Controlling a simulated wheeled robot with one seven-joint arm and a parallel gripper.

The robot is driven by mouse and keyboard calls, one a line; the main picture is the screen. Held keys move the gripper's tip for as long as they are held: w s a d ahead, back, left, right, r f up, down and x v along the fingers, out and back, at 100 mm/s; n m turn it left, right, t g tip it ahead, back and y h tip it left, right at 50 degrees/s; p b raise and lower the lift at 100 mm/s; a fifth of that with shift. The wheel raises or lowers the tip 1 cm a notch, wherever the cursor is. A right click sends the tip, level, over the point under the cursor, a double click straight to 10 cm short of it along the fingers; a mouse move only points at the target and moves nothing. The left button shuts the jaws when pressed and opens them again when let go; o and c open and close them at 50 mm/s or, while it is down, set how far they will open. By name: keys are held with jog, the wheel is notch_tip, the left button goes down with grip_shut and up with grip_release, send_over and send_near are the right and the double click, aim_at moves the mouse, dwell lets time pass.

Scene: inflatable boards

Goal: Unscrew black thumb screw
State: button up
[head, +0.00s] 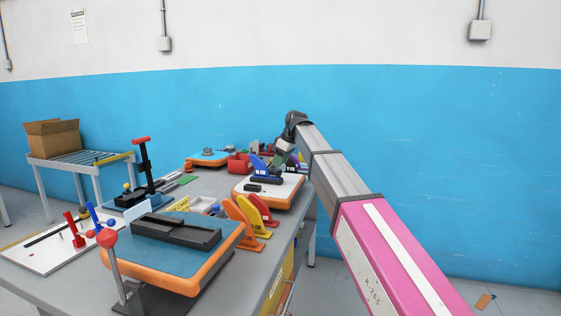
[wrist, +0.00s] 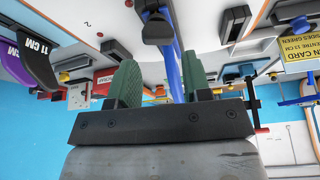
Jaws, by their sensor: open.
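My gripper (head: 284,150) is at the far end of the table, at the end of my outstretched arm, above a white-topped orange board (head: 285,193). In the wrist view, which looks upside down, its green fingers (wrist: 182,75) are apart. A blue bar (wrist: 170,65) runs up the picture between them, with a dark knob-like piece (wrist: 157,28) at its top. I cannot tell if that piece is the black thumb screw. I see no contact between the fingers and it. In the head view, a blue part (head: 262,168) stands on the board beside my gripper; no thumb screw is distinguishable there.
Orange, yellow and red upright gauges (head: 245,218) stand on the near side of that board. A purple and black gauge (wrist: 35,62) and a yellow card (wrist: 298,42) show in the wrist view. The grey table is crowded.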

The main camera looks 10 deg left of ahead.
jog(key=shift+s+m, duration=0.15)
jog(key=shift+m, duration=0.55)
jog(key=shift+m+t+h, duration=0.3)
jog(key=shift+m+t, duration=0.4)
jog(key=shift+m, duration=0.6)
jog(key=shift+a, duration=0.1)
jog(key=shift+s+m+t, duration=0.15)
jog(key=shift+m+t, duration=0.15)
jog(key=shift+m, duration=0.5)
jog(key=shift+a+m+t+h, duration=0.1)
jog(key=shift+m+t+h, duration=0.3)
jog(key=shift+m, duration=0.8)
jog(key=m+h, duration=0.1)
jog(key=m, duration=0.1)
jog(key=shift+s+a+m, duration=0.1)
jog(key=shift+a+m, duration=0.05)
jog(key=shift+m, duration=0.15)
jog(key=shift+m+h, duration=0.3)
jog(key=shift+m, duration=0.4)
